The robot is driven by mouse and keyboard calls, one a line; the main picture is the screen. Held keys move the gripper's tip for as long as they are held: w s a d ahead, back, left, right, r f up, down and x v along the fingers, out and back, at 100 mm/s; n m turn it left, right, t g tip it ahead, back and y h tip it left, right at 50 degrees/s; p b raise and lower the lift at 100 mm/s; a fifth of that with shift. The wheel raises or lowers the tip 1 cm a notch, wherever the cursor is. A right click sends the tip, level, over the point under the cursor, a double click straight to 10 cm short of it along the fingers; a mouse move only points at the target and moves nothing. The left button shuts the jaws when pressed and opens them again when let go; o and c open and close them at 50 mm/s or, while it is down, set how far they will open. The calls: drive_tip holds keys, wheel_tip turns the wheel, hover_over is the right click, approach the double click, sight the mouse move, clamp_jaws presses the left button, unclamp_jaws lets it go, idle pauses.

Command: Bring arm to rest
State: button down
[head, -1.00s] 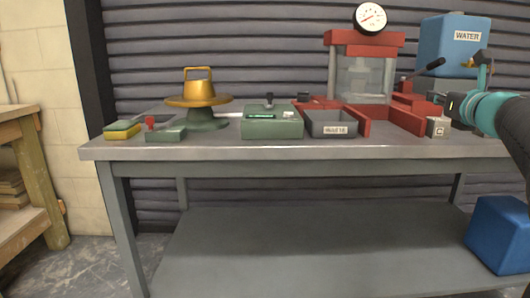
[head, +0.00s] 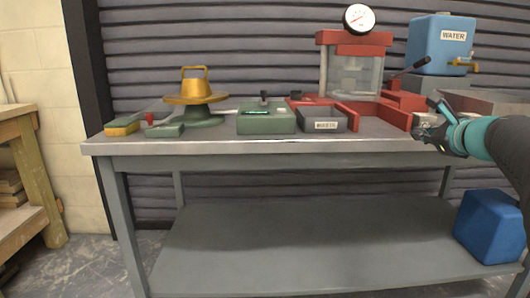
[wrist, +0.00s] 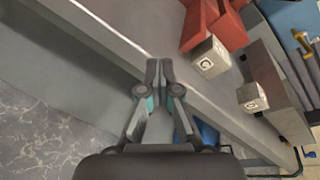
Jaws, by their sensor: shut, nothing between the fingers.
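My gripper (head: 432,132) is at the right of the head view, at the front right of the grey workbench (head: 300,147). In the wrist view my gripper (wrist: 158,68) has its fingertips together with nothing between them. It shows over the bench's front edge, with floor to the left. A pale cube marked C (wrist: 210,57) stands on the bench to the right of the fingertips, apart from them. A second pale cube (wrist: 252,97) sits farther right. In the head view my gripper partly hides the cubes.
A red press with a gauge (head: 358,18) stands at the back, with a grey waste tray (head: 322,120) before it. A blue water tank (head: 440,42), a green box (head: 266,122) and a yellow-topped stand (head: 196,97) share the bench. A blue container (head: 489,228) is on the lower shelf.

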drive_tip(key=s+a+f+n+g+p, duration=0.1)
drive_tip(key=s+a+f+n+g, duration=0.3)
drive_tip(key=s+a+f+n, duration=0.3)
drive_tip(key=s+a+f+n+g+p, duration=0.1)
drive_tip(key=s+a+f+n+g, duration=0.25)
drive_tip(key=s+f+n, duration=0.45)
drive_tip(key=s+a+f+n+g+p, duration=0.1)
drive_tip(key=s+a+f+n, duration=0.1)
drive_tip(key=s+a+n, duration=0.3)
drive_tip(key=s+a+f+n+g+h+p, duration=0.1)
drive_tip(key=s+a+n, duration=0.4)
drive_tip(key=s, duration=0.5)
wheel_tip(320, 180, down, 2)
drive_tip(key=shift+a+f+n+h+p, duration=0.25)
drive_tip(key=shift+n+p, duration=0.25)
drive_tip(key=shift+n, duration=0.3)
drive_tip(key=shift+r, duration=0.1)
